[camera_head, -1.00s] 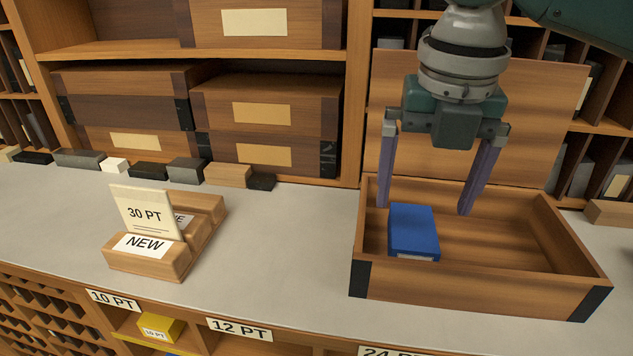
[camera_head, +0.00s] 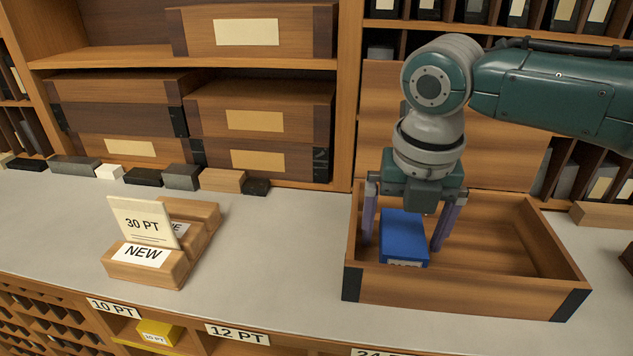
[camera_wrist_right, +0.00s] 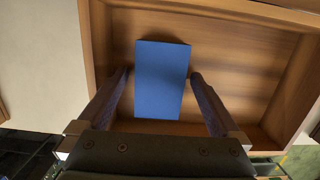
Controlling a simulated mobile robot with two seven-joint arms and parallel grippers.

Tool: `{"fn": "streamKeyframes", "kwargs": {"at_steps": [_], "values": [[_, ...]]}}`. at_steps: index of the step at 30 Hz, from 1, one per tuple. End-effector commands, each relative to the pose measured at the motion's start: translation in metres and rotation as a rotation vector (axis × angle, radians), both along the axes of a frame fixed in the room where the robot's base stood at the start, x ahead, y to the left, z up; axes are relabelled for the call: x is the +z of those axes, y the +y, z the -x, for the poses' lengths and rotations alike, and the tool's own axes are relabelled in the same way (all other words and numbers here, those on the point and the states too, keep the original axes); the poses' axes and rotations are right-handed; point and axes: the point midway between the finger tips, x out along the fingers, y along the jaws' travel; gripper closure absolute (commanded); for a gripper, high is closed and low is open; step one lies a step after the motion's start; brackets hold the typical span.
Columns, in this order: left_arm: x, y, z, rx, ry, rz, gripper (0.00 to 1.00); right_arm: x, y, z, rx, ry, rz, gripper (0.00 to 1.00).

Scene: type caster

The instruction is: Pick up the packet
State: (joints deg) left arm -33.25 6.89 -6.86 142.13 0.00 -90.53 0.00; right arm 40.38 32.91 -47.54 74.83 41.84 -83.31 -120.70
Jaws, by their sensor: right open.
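The packet (camera_head: 404,238) is a blue box with a pale label on its front edge. It lies inside an open wooden box (camera_head: 450,289), toward its left end. My right gripper (camera_head: 401,245) is open, with its two purple fingers down inside the box, one on each side of the packet. My left gripper is not in view.
A wooden holder (camera_head: 150,264) with NEW and 30 PT cards stands on the grey counter (camera_head: 280,240) at left. Several small blocks line the counter's back. Shelves with wooden drawers (camera_head: 262,122) rise behind. The counter between holder and box is clear.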

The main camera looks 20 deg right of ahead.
Motion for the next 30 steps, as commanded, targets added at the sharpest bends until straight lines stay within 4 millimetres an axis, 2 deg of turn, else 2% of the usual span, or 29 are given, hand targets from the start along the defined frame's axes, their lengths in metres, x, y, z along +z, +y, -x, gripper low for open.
{"fn": "streamKeyframes", "kwargs": {"at_steps": [9, 30], "values": [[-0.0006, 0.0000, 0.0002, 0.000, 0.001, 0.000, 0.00, -0.0035, -0.0002, 0.0000, -0.001, 0.000, 0.000, 0.01], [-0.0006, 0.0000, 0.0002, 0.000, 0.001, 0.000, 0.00, -0.0032, -0.0005, 0.0002, -0.001, 0.000, 0.001, 0.80]]}}
